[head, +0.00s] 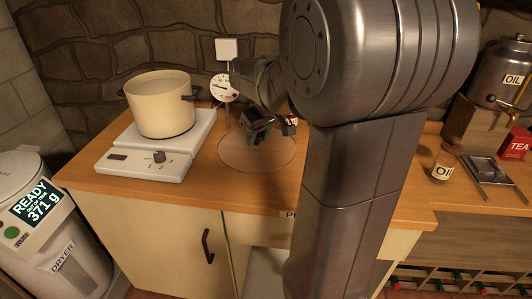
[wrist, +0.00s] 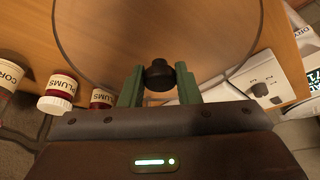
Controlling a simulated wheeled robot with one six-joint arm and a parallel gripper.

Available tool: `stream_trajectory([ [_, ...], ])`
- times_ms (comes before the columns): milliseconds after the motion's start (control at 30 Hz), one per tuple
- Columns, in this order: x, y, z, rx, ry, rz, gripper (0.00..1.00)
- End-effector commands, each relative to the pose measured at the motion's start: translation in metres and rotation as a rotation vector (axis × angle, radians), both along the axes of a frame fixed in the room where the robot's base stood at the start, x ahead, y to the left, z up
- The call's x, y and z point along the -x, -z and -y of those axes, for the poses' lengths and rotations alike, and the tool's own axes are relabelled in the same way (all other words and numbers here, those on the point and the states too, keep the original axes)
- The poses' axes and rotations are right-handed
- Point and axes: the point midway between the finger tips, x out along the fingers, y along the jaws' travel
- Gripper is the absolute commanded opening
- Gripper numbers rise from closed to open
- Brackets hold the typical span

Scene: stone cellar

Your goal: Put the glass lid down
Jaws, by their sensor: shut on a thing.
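The glass lid (head: 250,155) is a clear round disc with a thin rim, over the wooden counter right of the hob. In the wrist view the lid (wrist: 115,45) fills the upper middle. Its black knob (wrist: 159,75) sits between the green fingers of my gripper (wrist: 160,84). My gripper (head: 262,130) is shut on this knob and is above the lid in the head view. The lid looks roughly level and close to the counter; I cannot tell whether it touches. A cream pot (head: 160,108) stands uncovered on the white hob (head: 150,170).
A dial gauge (head: 224,88) is at the wall. The counter's front edge (head: 200,203) is close.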

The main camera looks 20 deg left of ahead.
Motion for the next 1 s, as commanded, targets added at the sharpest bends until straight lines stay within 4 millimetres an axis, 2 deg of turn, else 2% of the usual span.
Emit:
stream_trajectory([
  [33,0.0,0.012,0.0,0.002,0.001,-0.003,0.0],
  [100,0.0,0.023,0.0,0.002,0.001,-0.003,0.0],
  [367,0.0,0.045,0.0,0.0,0.001,-0.002,0.0],
  [533,0.0,0.069,0.0,0.001,0.001,-0.002,0.0],
  [933,-0.001,0.076,0.0,-0.001,0.001,0.002,0.0],
  [967,0.0,0.076,0.0,0.0,0.001,0.0,0.33],
  [1000,0.0,0.075,0.0,0.0,0.001,0.0,0.41],
])
